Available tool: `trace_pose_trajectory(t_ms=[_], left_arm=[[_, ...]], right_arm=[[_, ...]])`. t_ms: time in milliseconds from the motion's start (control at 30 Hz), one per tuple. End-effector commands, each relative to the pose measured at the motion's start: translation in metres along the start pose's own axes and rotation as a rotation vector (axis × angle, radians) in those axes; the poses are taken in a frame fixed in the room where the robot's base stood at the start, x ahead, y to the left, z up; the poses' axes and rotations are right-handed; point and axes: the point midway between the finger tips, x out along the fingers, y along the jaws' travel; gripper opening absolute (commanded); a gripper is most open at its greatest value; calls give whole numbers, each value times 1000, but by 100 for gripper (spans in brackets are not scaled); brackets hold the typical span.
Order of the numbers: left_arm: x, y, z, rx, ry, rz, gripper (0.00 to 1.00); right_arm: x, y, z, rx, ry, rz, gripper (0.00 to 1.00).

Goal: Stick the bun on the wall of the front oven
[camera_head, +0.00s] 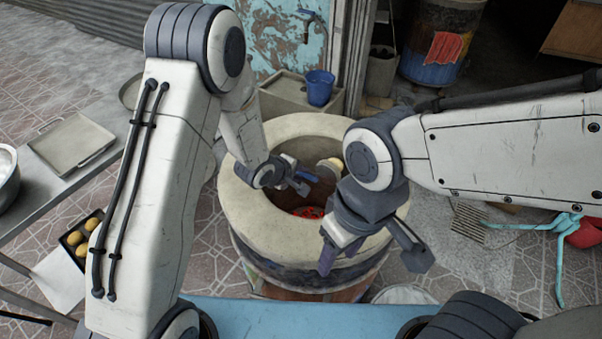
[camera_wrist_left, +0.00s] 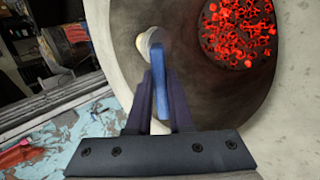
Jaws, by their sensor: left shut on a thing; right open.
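The front oven (camera_head: 250,205) is a round, pale-rimmed barrel with red glowing coals (camera_head: 308,212) at its bottom. My left gripper (camera_head: 302,182) is inside the oven mouth, shut on a blue handle (camera_wrist_left: 159,88). At the handle's far end is a pale, rounded piece (camera_head: 331,166), close to the oven's inner wall; it also shows in the left wrist view (camera_wrist_left: 150,42). I cannot tell whether it is the bun or a pad bearing it, nor whether it touches the wall. My right gripper (camera_head: 372,256) is open and empty above the oven's near right rim.
A dark tray with several browned buns (camera_head: 75,238) stands at the left. A metal table (camera_head: 40,205) holds a shallow pan (camera_head: 70,146). A blue cup (camera_head: 319,88) stands on a ledge behind the oven.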

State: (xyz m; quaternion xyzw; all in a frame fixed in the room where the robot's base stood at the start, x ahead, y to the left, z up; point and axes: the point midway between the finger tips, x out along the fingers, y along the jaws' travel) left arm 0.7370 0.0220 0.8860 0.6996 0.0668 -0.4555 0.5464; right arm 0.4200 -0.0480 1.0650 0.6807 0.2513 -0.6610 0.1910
Motion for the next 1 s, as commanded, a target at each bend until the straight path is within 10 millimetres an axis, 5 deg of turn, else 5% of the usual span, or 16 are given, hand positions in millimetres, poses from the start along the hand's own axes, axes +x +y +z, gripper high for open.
trace_pose_trajectory(t_ms=[1000], left_arm=[[11,13,0,0,0,3,0]], right_arm=[[-11,-1,-1,0,0,0,53]])
